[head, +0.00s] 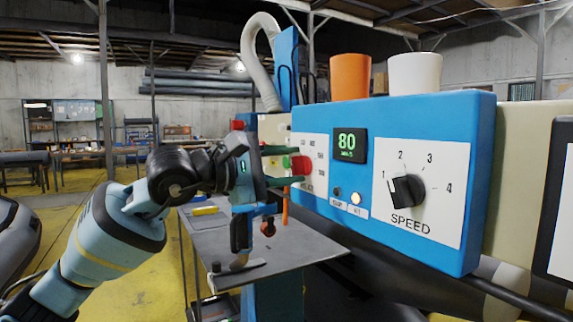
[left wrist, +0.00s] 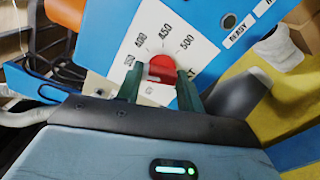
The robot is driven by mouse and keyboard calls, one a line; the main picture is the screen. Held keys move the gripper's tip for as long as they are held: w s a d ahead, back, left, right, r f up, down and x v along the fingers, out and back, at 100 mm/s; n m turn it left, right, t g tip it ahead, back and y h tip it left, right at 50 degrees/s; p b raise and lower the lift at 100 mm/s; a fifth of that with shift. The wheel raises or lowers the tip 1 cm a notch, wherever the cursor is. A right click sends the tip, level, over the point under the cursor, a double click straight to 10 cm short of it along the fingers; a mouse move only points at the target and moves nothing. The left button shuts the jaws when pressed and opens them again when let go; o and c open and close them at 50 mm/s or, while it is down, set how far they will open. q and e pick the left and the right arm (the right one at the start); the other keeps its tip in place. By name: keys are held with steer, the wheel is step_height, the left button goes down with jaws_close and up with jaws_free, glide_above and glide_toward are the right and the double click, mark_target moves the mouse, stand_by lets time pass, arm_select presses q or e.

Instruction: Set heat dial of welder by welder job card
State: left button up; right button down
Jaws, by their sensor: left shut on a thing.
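The red heat dial (head: 302,165) sits on a white scale plate on the blue welder panel (head: 385,112). In the left wrist view the red dial (left wrist: 162,67) lies between my fingers, with 400, 450 and 500 printed around it. My left gripper (head: 281,166) is shut on the dial, one finger on each side; its fingers also show in the left wrist view (left wrist: 160,80). I cannot tell where the dial's pointer stands. The green display (head: 350,143) reads 80. I see no readable job card. My right gripper is not in view.
The black speed knob (head: 406,190) points near 1. One lamp (head: 356,198) beside it glows; the other is dark. An orange cup (head: 350,78) and a white cup (head: 415,74) stand on the panel. A grey table (head: 300,256) stands below my gripper.

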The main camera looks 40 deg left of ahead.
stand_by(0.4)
arm_select(q)
steer(key=o, duration=1)
steer(key=shift+a, duration=0.1)
steer(key=shift+s+a+f, duration=0.1)
steer(key=shift+s+f, duration=0.05)
steer(key=shift+s, duration=0.2)
steer(key=b+v, duration=0.3)
steer(key=v, duration=0.4)
steer(key=shift+b, duration=0.35)
